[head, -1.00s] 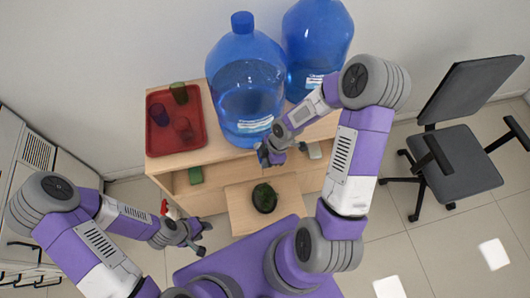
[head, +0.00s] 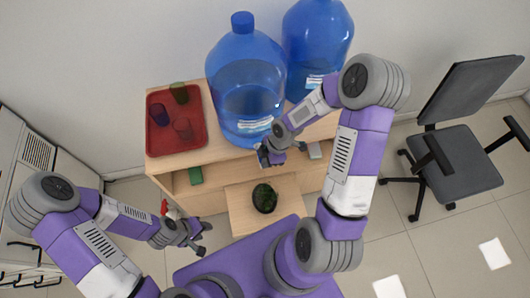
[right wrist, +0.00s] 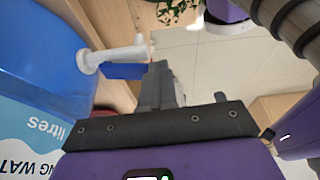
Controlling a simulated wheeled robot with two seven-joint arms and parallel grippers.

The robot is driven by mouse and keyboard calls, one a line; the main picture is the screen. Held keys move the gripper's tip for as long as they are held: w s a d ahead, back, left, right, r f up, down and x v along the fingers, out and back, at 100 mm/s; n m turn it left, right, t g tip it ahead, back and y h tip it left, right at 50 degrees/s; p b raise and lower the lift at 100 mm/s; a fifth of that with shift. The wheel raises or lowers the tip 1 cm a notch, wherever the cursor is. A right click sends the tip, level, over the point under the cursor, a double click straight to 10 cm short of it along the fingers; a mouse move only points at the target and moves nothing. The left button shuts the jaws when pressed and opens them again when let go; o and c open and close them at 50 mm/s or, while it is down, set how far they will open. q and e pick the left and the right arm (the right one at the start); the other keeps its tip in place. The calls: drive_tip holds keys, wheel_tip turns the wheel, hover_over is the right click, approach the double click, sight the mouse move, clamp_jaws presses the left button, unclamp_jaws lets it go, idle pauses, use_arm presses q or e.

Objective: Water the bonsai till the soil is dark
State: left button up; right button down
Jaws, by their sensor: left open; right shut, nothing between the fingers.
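The bonsai (head: 265,197) stands in a dark pot on a pull-out wooden board below the counter; its leaves hide most of the soil, so I cannot tell its shade. Its foliage also shows at the top of the right wrist view (right wrist: 178,8). A blue water bottle (head: 246,90) stands on the counter. In the right wrist view its white tap (right wrist: 110,55) has a blue lever (right wrist: 124,71). My right gripper (head: 265,158) is shut and empty, close to the tap; contact is unclear. My left gripper (head: 204,240) is open and empty, low at the left.
A second blue bottle (head: 317,45) stands behind at the right. A green object (head: 195,176) lies in the counter's open shelf. An office chair (head: 455,160) stands at the right.

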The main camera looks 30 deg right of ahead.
drive_tip(key=shift+w+r, duration=0.3)
drive_tip(key=shift+w, duration=0.35)
drive_tip(key=shift+w+r+p, duration=0.25)
drive_tip(key=shift+r+p, duration=0.45)
drive_tip(key=shift+s, duration=0.15)
drive_tip(key=shift+f, duration=0.15)
drive_tip(key=shift+d+r+p, duration=0.1)
drive_tip(key=shift+r+p, duration=0.35)
drive_tip(key=shift+r, duration=0.1)
drive_tip(key=r+p, duration=0.1)
drive_tip(key=r, duration=0.1)
drive_tip(key=w+r+p, duration=0.1)
drive_tip(key=p, duration=0.1)
drive_tip(key=shift+w+r, duration=0.2)
drive_tip(key=shift+r, duration=0.2)
drive_tip(key=p+v, duration=0.1)
drive_tip(key=v, duration=0.8)
drive_tip(key=shift+w+d, duration=0.25)
drive_tip(key=shift+d, duration=0.05)
